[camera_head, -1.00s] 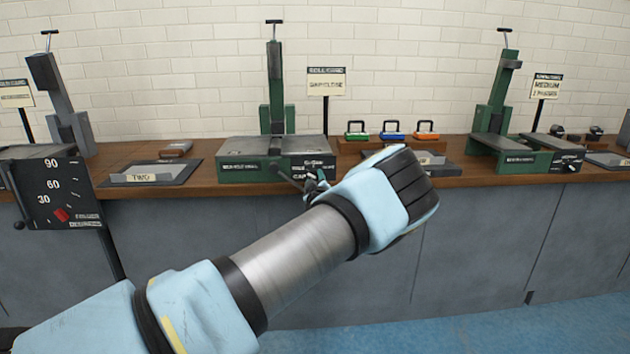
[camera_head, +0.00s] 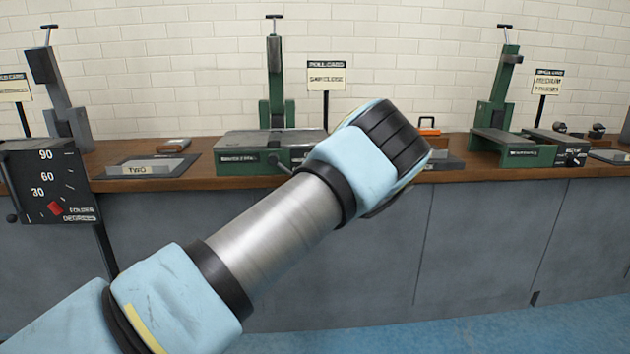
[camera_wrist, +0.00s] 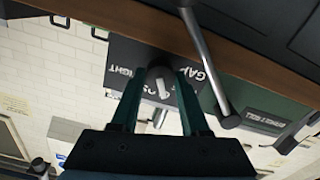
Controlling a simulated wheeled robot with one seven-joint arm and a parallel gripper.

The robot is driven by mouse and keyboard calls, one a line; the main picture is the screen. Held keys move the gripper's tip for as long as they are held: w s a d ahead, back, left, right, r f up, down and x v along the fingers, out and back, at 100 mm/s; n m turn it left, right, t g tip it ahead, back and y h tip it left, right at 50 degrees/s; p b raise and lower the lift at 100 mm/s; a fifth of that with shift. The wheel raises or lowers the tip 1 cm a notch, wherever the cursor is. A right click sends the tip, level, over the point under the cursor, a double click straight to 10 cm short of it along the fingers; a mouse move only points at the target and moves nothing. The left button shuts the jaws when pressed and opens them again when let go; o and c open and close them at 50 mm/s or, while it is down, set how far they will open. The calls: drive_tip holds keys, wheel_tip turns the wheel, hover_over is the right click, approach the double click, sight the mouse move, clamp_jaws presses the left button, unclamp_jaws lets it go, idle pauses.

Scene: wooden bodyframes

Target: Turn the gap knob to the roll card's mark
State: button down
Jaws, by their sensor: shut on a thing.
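The fingers hide part of the plate's lettering. In the head view, my forearm and wrist hide the gripper and knob. The roll card (camera_head: 326,77) stands on a post behind the green roll machine (camera_head: 240,155) and appears to read "GAP: CLOSE".
A metal lever with a round end (camera_wrist: 212,70) crosses close beside the gripper in the wrist view. The wooden bench (camera_head: 215,181) also holds another green machine (camera_head: 515,150) at right and a folder with an angle scale (camera_head: 52,185) at left.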

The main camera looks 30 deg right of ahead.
drive_tip(key=m+b, duration=0.2)
drive_tip(key=m, duration=0.4)
drive_tip(key=shift+f+b, duration=0.1)
drive_tip(key=shift+b, duration=0.2)
idle(0.4)
drive_tip(key=shift+c, duration=2)
unclamp_jaws()
drive_tip(key=v, duration=1.1)
drive_tip(key=shift+b, duration=0.4)
drive_tip(key=shift+w, duration=0.1)
